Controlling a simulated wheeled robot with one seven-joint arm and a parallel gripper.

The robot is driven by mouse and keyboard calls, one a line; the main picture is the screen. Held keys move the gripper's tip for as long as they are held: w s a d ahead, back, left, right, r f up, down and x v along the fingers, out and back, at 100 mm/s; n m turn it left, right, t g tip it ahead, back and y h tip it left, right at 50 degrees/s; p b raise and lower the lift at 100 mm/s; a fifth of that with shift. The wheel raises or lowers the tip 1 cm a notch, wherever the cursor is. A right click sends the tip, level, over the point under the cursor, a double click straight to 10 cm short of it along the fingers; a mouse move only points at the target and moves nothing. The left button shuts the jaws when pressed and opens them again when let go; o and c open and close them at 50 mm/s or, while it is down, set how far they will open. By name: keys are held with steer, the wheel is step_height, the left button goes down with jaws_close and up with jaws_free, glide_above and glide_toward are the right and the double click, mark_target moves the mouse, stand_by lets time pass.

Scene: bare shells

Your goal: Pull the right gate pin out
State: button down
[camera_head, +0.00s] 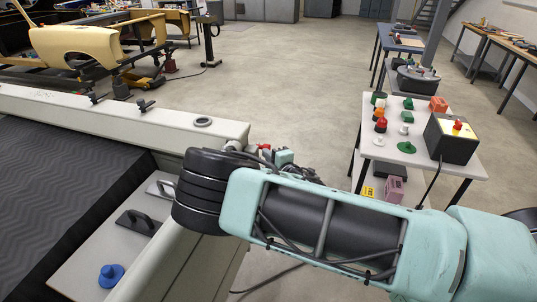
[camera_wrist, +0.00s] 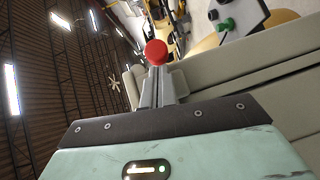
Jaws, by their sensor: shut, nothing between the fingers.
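My gripper (camera_wrist: 157,80) shows in the wrist view with its grey fingers shut. A round red knob (camera_wrist: 157,52) appears right at the fingertips, partly overlapping them, and nothing is held between the fingers. I cannot tell whether the knob touches them. In the head view a small red part (camera_head: 265,147) shows at the end of the pale wall, just past my dark wrist; it may be the same knob. My gripper is mostly hidden there by my arm. The pin's shaft is not visible, and I cannot tell for sure that this is the right gate pin.
A pale wall (camera_head: 60,107) carries small black fittings (camera_head: 145,105) and a ring (camera_head: 203,122). Below lie a dark ridged mat (camera_head: 60,190), a black handle (camera_head: 136,222) and a blue knob (camera_head: 111,275). A white table (camera_head: 386,148) with coloured pieces stands right. Open floor lies behind.

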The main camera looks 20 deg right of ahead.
steer(key=w+d+b, duration=0.1)
steer(key=w, duration=0.1)
steer(key=w+d+b, duration=0.1)
steer(key=w+d, duration=0.1)
steer(key=shift+w+d+r+b, duration=0.15)
steer(key=shift+w+d+b, duration=0.05)
steer(key=shift+b, duration=0.2)
